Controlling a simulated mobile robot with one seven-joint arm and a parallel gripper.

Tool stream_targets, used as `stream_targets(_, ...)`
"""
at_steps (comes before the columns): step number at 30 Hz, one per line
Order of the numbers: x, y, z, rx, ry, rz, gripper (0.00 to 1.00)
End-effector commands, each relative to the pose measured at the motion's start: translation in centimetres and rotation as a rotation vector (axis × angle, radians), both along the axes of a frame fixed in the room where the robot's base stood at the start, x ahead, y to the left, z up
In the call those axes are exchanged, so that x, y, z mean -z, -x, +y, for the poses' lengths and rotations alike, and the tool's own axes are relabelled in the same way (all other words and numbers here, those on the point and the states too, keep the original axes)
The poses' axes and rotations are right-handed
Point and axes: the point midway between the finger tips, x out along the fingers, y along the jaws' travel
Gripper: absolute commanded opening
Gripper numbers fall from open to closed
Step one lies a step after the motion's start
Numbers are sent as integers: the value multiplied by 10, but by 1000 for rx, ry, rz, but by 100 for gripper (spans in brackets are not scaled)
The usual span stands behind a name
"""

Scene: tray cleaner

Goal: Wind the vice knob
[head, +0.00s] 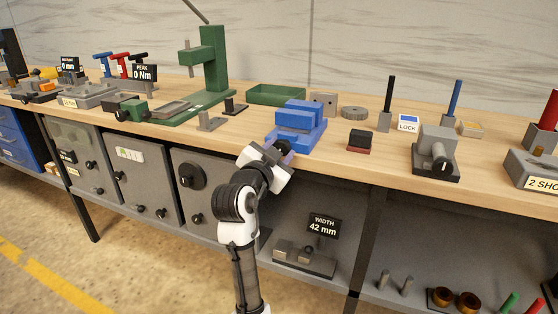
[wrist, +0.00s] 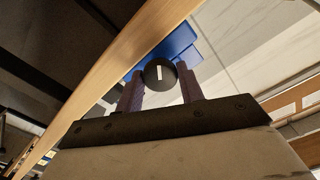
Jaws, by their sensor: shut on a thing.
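A blue vice (head: 298,122) sits at the front edge of the wooden bench in the head view; its blue body also shows in the wrist view (wrist: 176,46). Its knob (wrist: 160,73) is round and black with a white line that stands nearly upright in the wrist view. My gripper (wrist: 161,82) is shut on the knob, with one finger on each side of it. In the head view my gripper (head: 275,152) reaches the front of the vice from below, and it hides the knob there.
A small black and red block (head: 359,140) lies right of the vice, and a grey device with a knob (head: 436,151) stands farther right. A green press (head: 208,70) stands behind left. Below the bench edge is a shelf with a "WIDTH 42 mm" sign (head: 322,224).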

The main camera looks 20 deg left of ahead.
Motion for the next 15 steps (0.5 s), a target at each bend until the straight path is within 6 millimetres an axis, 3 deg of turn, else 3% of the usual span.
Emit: stream_targets(15,5,0,1,-2,-491,-14,15)
